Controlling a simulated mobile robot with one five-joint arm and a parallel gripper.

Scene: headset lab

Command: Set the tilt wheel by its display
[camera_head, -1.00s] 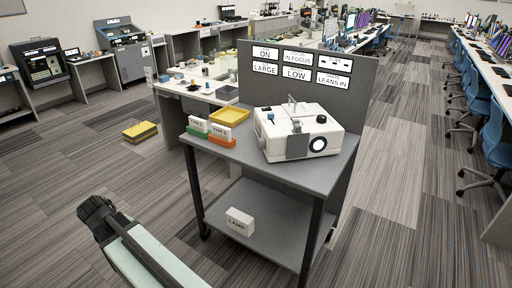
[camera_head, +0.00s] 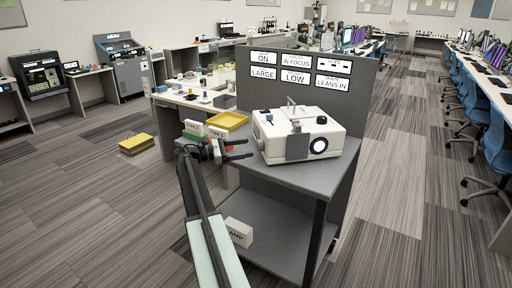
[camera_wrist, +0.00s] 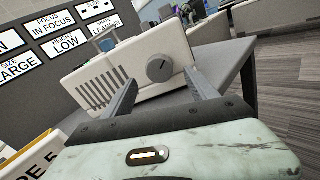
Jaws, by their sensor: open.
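The white projector-like machine (camera_head: 300,130) stands on the grey cart top. I cannot tell whether this dial is the tilt wheel. The shape display (camera_head: 333,83) on the grey panel reads "LEANS IN"; it also shows at an angle in the wrist view (camera_wrist: 105,25). My gripper (camera_head: 247,149) is open and empty, left of the machine. In the wrist view its fingers (camera_wrist: 160,80) point at the machine, on either side of the dial, apparently short of it.
Other displays (camera_head: 278,66) read on, in focus, large and low. A yellow tray (camera_head: 227,121) and labelled card boxes (camera_head: 194,128) stand at the cart's left, close to my arm. A lamp box (camera_head: 238,232) is on the lower shelf. The cart top's front right is clear.

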